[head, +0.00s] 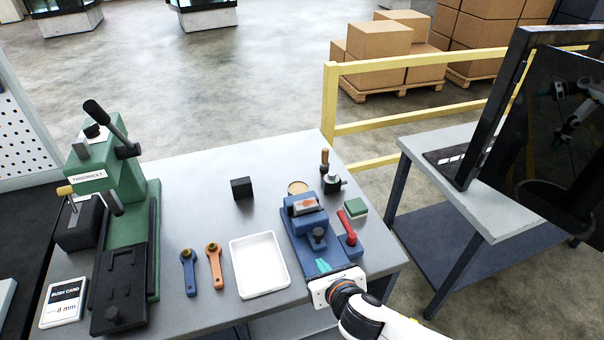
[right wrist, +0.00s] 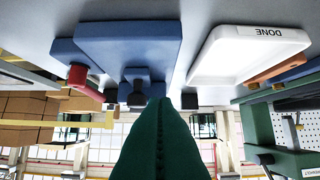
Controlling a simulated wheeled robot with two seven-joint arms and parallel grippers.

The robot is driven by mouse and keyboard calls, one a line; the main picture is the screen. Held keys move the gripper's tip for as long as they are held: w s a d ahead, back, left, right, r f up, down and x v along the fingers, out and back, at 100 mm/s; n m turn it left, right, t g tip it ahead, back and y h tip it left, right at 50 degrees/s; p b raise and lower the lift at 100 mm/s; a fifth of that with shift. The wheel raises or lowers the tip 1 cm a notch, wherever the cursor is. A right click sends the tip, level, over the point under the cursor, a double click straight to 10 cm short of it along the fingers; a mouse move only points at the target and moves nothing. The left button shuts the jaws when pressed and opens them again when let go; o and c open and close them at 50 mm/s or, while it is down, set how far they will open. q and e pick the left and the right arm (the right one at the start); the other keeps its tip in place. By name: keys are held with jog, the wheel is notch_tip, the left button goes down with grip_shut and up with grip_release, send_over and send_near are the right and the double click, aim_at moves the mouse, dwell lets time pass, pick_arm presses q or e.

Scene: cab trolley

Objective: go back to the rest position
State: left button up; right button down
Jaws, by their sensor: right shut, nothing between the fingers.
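My right gripper (head: 323,266) comes in from the lower right over the front edge of the table, beside the near end of the blue vise (head: 308,222). Its teal fingers are shut together with nothing between them. In the right wrist view the shut fingers (right wrist: 160,142) fill the lower middle, and that view looks upside down. My left gripper is in neither view.
The grey table (head: 205,215) holds a green press (head: 105,180), blue (head: 188,270) and orange (head: 215,268) wrenches, a white tray (head: 240,268), a black block (head: 241,188) and a red-handled tool (head: 347,228). A dark-screened stand (head: 545,150) is at right, behind it a yellow rail (head: 330,105).

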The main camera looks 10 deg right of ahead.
jog(key=s+d+f+n+g+h, duration=0.1)
jog(key=s+d+n+g, duration=0.35)
jog(key=s+n, duration=1)
jog(key=s+d+f+n+g+h, duration=0.15)
jog(key=s+d+n+g, duration=0.4)
jog(key=n, duration=1.55)
notch_tip(320, 180, down, 28)
jog(key=s+b, duration=0.3)
jog(key=b, duration=0.1)
jog(key=s+d+f+b, duration=0.2)
jog(key=s+f+b, duration=0.1)
jog(key=s+f, duration=1.3)
notch_tip(320, 180, down, 4)
jog(key=shift+s+d+f+n+g, duration=0.1)
jog(key=shift+s+d+n+g, duration=0.05)
jog(key=shift+d+n+g, duration=0.25)
